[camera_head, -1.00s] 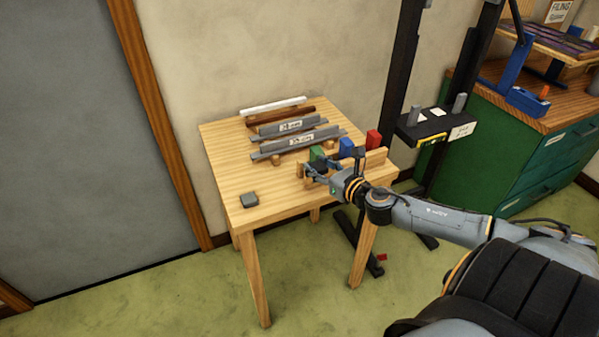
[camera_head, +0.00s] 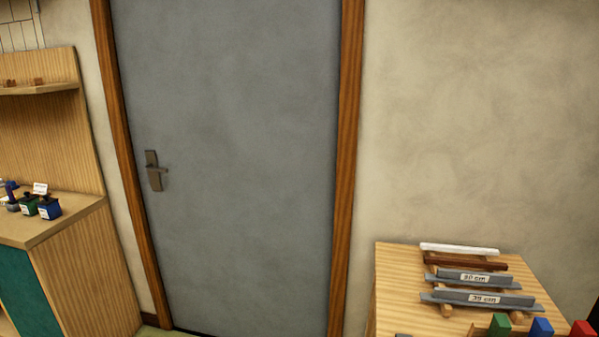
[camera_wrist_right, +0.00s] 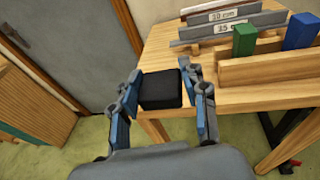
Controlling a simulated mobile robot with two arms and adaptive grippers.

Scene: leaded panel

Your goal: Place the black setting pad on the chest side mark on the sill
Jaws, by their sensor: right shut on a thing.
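The black setting pad (camera_wrist_right: 160,90) is a dark, squarish block in the right wrist view. My right gripper (camera_wrist_right: 159,76) is shut on it, with one blue-and-grey finger at each side. The pad is seen by the front left edge of the wooden table (camera_wrist_right: 214,98). I cannot tell whether it touches the tabletop. My left gripper is not in view. I cannot make out the sill or a chest side mark in these frames.
Labelled grey bars (camera_head: 478,298) lie on the table (camera_head: 388,275) with a white bar (camera_head: 459,249). A green block (camera_wrist_right: 244,40) and a blue block (camera_wrist_right: 300,31) stand in a wooden rack. A grey door (camera_head: 225,150) and a cabinet (camera_head: 85,265) are further left.

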